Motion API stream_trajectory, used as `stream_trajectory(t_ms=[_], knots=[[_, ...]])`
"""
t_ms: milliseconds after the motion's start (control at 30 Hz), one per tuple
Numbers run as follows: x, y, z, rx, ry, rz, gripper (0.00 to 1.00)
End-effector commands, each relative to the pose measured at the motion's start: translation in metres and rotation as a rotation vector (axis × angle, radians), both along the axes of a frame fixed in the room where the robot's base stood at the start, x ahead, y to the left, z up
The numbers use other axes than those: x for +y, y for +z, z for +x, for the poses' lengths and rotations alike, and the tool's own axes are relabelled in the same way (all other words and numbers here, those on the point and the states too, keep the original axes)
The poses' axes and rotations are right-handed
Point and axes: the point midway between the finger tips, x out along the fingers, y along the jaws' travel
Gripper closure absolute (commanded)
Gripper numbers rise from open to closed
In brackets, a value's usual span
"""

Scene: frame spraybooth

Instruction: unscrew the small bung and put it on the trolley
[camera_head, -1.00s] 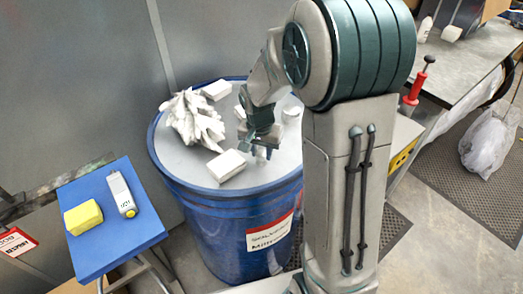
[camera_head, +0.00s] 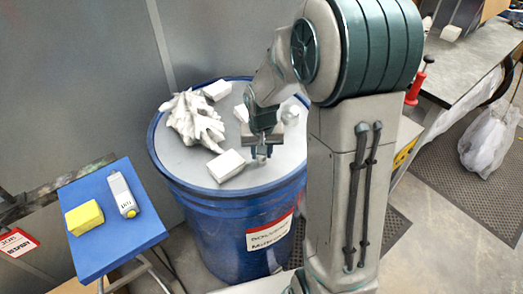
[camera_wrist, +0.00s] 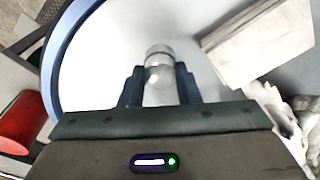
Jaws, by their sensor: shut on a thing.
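The small bung (camera_wrist: 158,55), a pale grey cylinder, stands between the fingers of my gripper (camera_wrist: 159,80) in the wrist view. The fingers are shut on its sides, and its rounded end shows beyond them. In the head view my gripper (camera_head: 260,154) points down just over the lid of the blue drum (camera_head: 240,178). There the bung is mostly hidden by the fingers, and I cannot tell whether it is still seated in the lid. The blue-topped trolley (camera_head: 92,255) stands to the left of the drum.
A yellow block (camera_head: 84,218) and a pale handheld device (camera_head: 122,194) lie on the trolley, with bare top around them. White gloves (camera_head: 191,121) and several white blocks, one nearest the front (camera_head: 225,165), lie on the drum lid. A grey wall stands behind.

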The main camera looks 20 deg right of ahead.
Motion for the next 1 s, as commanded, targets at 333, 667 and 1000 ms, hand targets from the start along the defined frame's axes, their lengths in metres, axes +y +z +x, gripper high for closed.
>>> stream_trajectory(t_ms=[333,667,1000], knots=[[-0.0010,0.0015,-0.0002,0.001,0.233,0.001,0.89],[-0.0009,0.0002,-0.0001,0.001,0.400,0.001,0.89],[-0.0009,0.0016,0.0000,0.001,0.462,0.002,0.89]])
